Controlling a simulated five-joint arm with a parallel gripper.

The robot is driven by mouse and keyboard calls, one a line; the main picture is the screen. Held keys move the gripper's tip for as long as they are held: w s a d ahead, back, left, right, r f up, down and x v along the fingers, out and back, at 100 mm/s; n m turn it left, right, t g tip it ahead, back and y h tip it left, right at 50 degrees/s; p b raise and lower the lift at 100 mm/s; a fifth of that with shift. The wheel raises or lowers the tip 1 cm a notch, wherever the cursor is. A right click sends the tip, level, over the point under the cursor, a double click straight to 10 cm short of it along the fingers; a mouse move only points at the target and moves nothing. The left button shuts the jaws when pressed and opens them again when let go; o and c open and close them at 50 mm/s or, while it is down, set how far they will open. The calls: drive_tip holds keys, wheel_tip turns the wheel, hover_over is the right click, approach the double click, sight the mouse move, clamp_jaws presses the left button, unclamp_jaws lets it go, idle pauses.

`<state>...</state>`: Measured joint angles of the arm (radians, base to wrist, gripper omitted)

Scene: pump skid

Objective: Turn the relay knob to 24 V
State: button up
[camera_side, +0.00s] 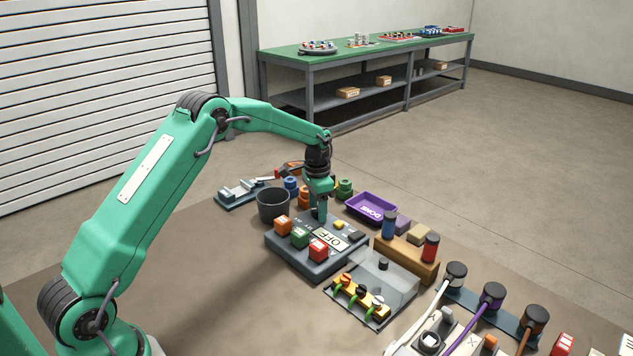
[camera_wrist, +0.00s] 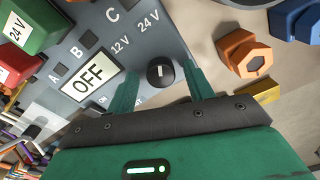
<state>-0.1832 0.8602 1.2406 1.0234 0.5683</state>
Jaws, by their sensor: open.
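The black relay knob (camera_wrist: 160,72) sits on the grey panel (camera_wrist: 180,35), beside the printed marks 12 V and 24 V. A short white line shows on its top; I cannot tell which mark it points to. The display (camera_wrist: 88,82) reads OFF. My gripper (camera_wrist: 161,70) is open, with one green finger on each side of the knob; I cannot tell whether either finger touches it. In the side view my gripper (camera_side: 321,214) points down over the far part of the panel (camera_side: 290,258) and hides the knob.
Orange (camera_side: 282,225), green (camera_side: 300,237) and red (camera_side: 318,250) blocks stand on the panel; in the wrist view the green block (camera_wrist: 25,25) is marked 24 V. A black bin (camera_side: 273,204) and a purple tray (camera_side: 371,207) stand close by. An orange hex part (camera_wrist: 247,55) lies right of my fingers.

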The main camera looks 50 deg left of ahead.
sight(317, 210)
wheel_tip(317, 210, up, 7)
drive_tip(key=shift+f, duration=0.1)
drive_tip(key=shift+r, duration=0.5)
drive_tip(key=shift+r, duration=0.1)
drive_tip(key=shift+s+d+r, duration=0.1)
drive_tip(key=shift+s+r, duration=0.05)
drive_tip(key=shift+r, duration=0.05)
drive_tip(key=s+d+r+n+t, duration=0.1)
drive_tip(key=s+d+r, duration=0.2)
drive_tip(key=s+r, duration=0.45)
drive_tip(key=s+d+r+n+t, duration=0.1)
drive_tip(key=s+d+r+t, duration=0.1)
drive_tip(key=s+d+r, duration=0.4)
drive_tip(key=s+d+f+n+t, duration=0.1)
drive_tip(key=s+n+t, duration=0.1)
drive_tip(key=s, duration=1.9)
drive_tip(key=shift+s+d, duration=0.25)
drive_tip(key=shift+s, duration=0.05)
